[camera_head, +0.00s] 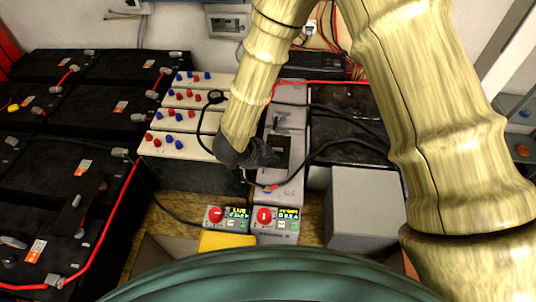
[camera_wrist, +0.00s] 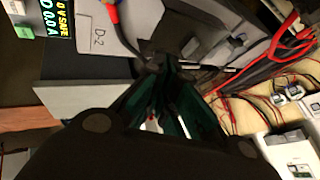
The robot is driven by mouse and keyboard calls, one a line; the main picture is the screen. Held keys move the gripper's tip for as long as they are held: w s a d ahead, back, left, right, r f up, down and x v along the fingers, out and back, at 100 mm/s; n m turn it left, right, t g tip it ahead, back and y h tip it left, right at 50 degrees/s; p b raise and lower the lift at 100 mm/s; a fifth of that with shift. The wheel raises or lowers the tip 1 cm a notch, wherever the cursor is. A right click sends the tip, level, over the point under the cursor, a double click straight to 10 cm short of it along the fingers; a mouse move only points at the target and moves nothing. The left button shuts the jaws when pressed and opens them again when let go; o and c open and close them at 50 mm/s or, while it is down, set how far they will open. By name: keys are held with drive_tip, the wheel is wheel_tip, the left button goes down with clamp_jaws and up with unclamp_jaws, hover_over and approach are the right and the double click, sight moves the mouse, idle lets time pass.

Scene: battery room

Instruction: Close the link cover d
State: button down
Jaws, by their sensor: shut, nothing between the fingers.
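My gripper (camera_head: 265,158) is dark and sits at the end of the wood-textured arm, over the grey unit (camera_head: 290,188) in the middle of the bench. In the wrist view its fingers (camera_wrist: 163,72) are together, with nothing seen between them. The tips are close to a grey surface with a "D-2" label (camera_wrist: 98,38); I cannot tell whether they touch it. A dark rectangular opening or panel (camera_head: 283,150) shows on the grey unit beside the gripper. I cannot clearly make out link cover d or its angle; the gripper and arm hide part of this area.
Black batteries (camera_head: 62,115) with red cables fill the left side. White blocks with red and blue terminals (camera_head: 178,146) stand left of the gripper. Two red-knobbed meters (camera_head: 264,216) are in front, and a grey box (camera_head: 362,205) at right. Black cables (camera_head: 335,146) cross near the gripper.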

sight(284, 153)
drive_tip(key=p+x, duration=0.2)
drive_tip(key=x, duration=0.5)
drive_tip(key=shift+w+d, duration=0.1)
drive_tip(key=shift+w, duration=0.05)
drive_tip(key=shift+w+d+p, duration=0.2)
drive_tip(key=shift+w+p, duration=0.25)
drive_tip(key=shift+w, duration=0.6)
drive_tip(key=shift+w+d, duration=0.15)
drive_tip(key=shift+w, duration=0.65)
